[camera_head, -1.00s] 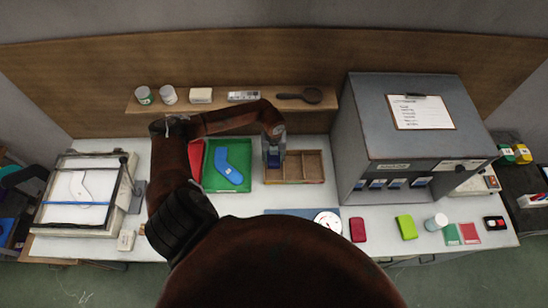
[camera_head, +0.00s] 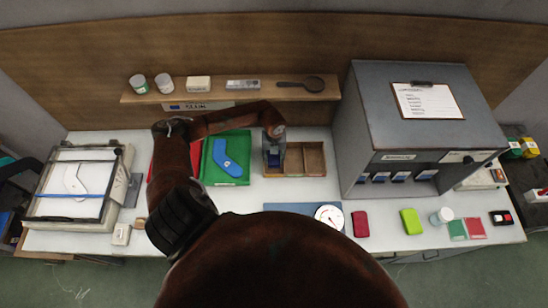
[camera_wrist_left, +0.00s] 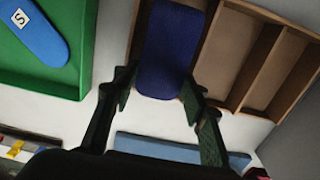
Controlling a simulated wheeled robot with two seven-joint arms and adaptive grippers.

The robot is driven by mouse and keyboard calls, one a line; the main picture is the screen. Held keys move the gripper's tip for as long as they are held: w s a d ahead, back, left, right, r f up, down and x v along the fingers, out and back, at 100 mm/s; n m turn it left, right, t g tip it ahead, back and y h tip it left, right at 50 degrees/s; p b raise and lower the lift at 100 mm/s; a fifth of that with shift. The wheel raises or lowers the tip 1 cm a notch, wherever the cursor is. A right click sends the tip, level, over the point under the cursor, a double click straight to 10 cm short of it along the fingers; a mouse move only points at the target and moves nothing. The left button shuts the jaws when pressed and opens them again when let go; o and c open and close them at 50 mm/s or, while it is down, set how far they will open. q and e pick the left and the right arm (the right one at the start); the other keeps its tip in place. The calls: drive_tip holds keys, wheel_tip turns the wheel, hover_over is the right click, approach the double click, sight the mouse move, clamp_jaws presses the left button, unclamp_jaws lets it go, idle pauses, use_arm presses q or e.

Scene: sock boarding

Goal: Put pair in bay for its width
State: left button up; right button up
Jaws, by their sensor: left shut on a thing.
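My left gripper (camera_head: 273,155) is over the left part of a wooden tray with bays (camera_head: 316,160). In the left wrist view the left gripper (camera_wrist_left: 158,88) is shut on a dark blue pair (camera_wrist_left: 172,40), a flat rounded bundle between its fingers. The pair covers part of the tray's left bay. Whether it touches the bay floor cannot be told. Empty bays with wooden dividers (camera_wrist_left: 262,55) show to its right. My right gripper is not in view.
A green tray (camera_head: 243,178) with a blue sock-shaped board (camera_head: 226,158) lies left of the bays; the board bears an S. A grey cabinet (camera_head: 400,110) stands to the right. A dial gauge (camera_head: 328,216) lies in front. A shelf (camera_head: 225,92) runs behind.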

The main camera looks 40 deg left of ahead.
use_arm(q)
drive_tip(key=o, duration=1)
drive_tip(key=shift+c, duration=0.2)
drive_tip(key=shift+o, duration=1.4)
wheel_tip(320, 180, up, 12)
